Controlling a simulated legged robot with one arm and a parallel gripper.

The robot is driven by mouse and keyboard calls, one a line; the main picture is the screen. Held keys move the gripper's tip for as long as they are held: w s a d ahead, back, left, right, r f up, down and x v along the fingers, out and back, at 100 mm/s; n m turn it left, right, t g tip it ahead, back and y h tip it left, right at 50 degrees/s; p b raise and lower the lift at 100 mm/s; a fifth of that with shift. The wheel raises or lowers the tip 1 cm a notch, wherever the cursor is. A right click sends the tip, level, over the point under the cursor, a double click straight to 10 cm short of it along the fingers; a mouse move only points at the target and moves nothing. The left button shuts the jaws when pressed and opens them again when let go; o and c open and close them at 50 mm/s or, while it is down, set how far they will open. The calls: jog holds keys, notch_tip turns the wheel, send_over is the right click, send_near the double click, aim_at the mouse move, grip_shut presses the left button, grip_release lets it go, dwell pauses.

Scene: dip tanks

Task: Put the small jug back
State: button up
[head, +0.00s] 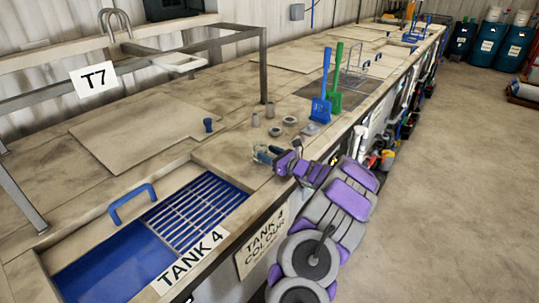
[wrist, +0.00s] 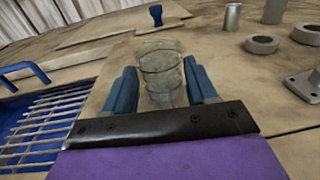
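A small clear jug (wrist: 163,70) is between the two blue fingers of my gripper (wrist: 162,85) in the wrist view. It is see-through, and I cannot tell whether the fingers press on its sides or whether it rests on the bench. In the head view my gripper (head: 266,154) is low over the front edge of the bench, to the right of the blue tank grid. The jug is hard to make out there among the fingers.
Tank 4 (head: 95,272) has a blue grid (head: 197,205) and handle (head: 132,203). A blue stopper (head: 208,125), metal cylinders (head: 270,109) and grey rings (head: 290,121) stand behind my gripper. Blue (head: 321,108) and green (head: 335,100) scoops stand to the right. Bench boards at the left are clear.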

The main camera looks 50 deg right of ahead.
jog(key=o, duration=0.3)
jog(key=s+p, duration=0.1)
jog(key=s, duration=1.1)
jog(key=shift+r, duration=0.3)
